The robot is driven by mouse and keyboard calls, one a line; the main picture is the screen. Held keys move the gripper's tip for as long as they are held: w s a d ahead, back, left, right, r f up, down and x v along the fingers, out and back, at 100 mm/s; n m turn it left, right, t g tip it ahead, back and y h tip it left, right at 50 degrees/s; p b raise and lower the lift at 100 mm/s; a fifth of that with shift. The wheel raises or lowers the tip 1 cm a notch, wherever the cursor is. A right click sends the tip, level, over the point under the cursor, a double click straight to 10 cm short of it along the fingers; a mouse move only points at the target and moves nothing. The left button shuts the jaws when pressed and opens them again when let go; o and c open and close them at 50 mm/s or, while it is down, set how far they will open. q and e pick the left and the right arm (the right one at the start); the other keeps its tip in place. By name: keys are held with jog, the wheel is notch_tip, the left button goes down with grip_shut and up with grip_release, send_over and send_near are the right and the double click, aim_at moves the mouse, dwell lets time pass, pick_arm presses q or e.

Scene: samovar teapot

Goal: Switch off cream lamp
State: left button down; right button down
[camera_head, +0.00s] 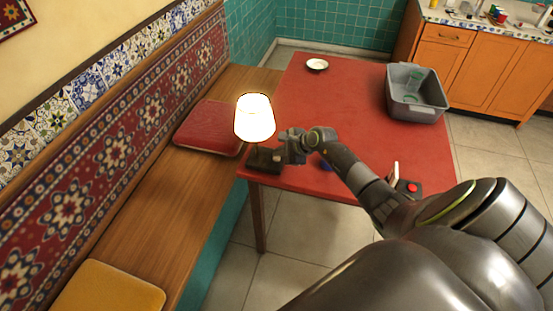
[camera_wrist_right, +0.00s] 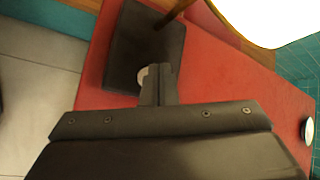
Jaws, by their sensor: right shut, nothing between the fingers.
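The cream lamp (camera_head: 255,118) stands at the left corner of the red table, and its shade glows brightly. Its dark square base (camera_head: 262,160) rests on the tabletop. In the right wrist view the glowing shade (camera_wrist_right: 275,12) fills the top right, above the dark base (camera_wrist_right: 130,45). A round pale button (camera_wrist_right: 146,76) on the base is partly hidden by my right gripper (camera_wrist_right: 158,70). My right gripper (camera_head: 284,149) is shut and empty, with its fingertips at the base. I cannot tell whether they touch the button. My left gripper is not in view.
The red table (camera_head: 350,100) holds a white saucer (camera_head: 317,64), a grey bin (camera_head: 416,92) and a dark box with a red button (camera_head: 412,187). A wooden bench (camera_head: 150,210) with a red cushion (camera_head: 209,128) runs along the left. The table's middle is clear.

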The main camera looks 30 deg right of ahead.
aim_at(280, 159)
jog(key=shift+f+b, duration=0.5)
jog(key=shift+f, duration=0.05)
dwell(0.7)
jog(key=shift+r, duration=0.15)
jog(key=shift+r+p, duration=0.6)
jog(key=shift+r, duration=0.2)
notch_tip(280, 159, up, 6)
jog(key=p, duration=0.4)
dwell(0.4)
jog(key=shift+s, duration=0.1)
